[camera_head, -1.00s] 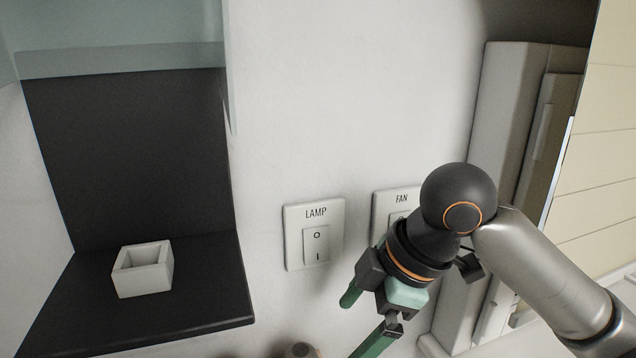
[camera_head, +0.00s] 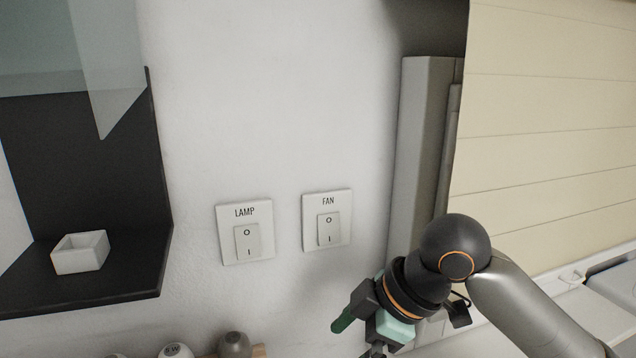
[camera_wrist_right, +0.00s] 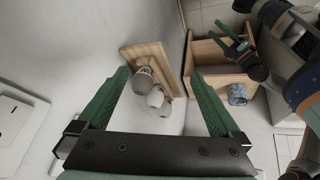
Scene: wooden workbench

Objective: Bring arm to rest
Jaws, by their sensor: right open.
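My right gripper (camera_head: 350,338) comes in from the right in the head view, below the fan switch and clear of the wall. Its green fingers are spread and empty in the right wrist view (camera_wrist_right: 158,75). My left gripper (camera_wrist_right: 230,42) shows at the upper right of the wrist view, its two green fingers apart, close above a wooden box. It is not in the head view. The lamp switch (camera_head: 246,240) and the fan switch (camera_head: 328,228) are on the white wall.
A dark shelf (camera_head: 100,290) at left holds a small white open box (camera_head: 80,253). A wooden holder (camera_wrist_right: 150,50) with rounded grey and white bulb-like things (camera_wrist_right: 155,97) lies below. The wooden box (camera_wrist_right: 205,52) has a blue patterned cup (camera_wrist_right: 237,94) by it. A cream panelled surface (camera_head: 550,120) stands at right.

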